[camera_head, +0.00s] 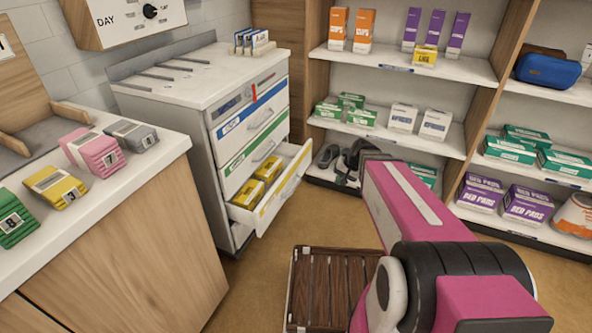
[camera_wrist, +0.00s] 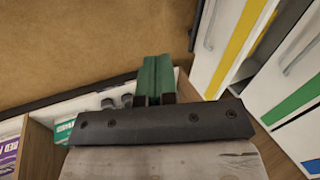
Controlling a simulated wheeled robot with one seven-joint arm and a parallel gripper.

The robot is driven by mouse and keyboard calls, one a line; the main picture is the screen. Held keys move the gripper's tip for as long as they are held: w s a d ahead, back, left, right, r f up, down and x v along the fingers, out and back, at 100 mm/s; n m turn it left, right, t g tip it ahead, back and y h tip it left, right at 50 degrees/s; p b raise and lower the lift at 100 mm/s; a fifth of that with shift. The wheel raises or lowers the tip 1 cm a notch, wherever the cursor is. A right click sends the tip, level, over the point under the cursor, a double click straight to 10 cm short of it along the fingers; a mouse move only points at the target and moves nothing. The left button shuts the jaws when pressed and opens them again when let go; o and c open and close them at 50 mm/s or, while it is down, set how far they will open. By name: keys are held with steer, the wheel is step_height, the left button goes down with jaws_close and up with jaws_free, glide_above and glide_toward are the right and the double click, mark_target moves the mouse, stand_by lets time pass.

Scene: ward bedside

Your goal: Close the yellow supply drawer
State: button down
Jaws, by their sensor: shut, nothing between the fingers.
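The yellow supply drawer (camera_head: 286,192) is the lowest drawer of the white cabinet (camera_head: 215,150). It stands pulled out, and yellow boxes (camera_head: 249,193) lie inside. Its white front with a yellow stripe (camera_wrist: 236,45) shows at the upper right of the wrist view, with a handle on it. My gripper (camera_wrist: 156,68) has its green fingers together and empty. In the wrist view it is left of the drawer front and apart from it. In the head view my pink arm reaches toward the shelves and hides most of the gripper.
Blue- and green-striped drawers above look shut. A brown slatted thing (camera_head: 330,283) stands on the floor in front of the cabinet. Stocked shelves (camera_head: 455,70) line the back. A counter (camera_head: 165,150) with colored packs is at the left.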

steer(key=w+a+m+t+y, duration=0.2)
steer(key=w+a+y, duration=0.2)
steer(key=w+a, duration=0.55)
glide_toward(292, 169)
steer(key=x, duration=0.5)
steer(key=shift+s+d+f, duration=0.1)
steer(key=shift+f, duration=0.55)
steer(key=shift+w+a, duration=0.2)
steer(key=shift+a, duration=0.5)
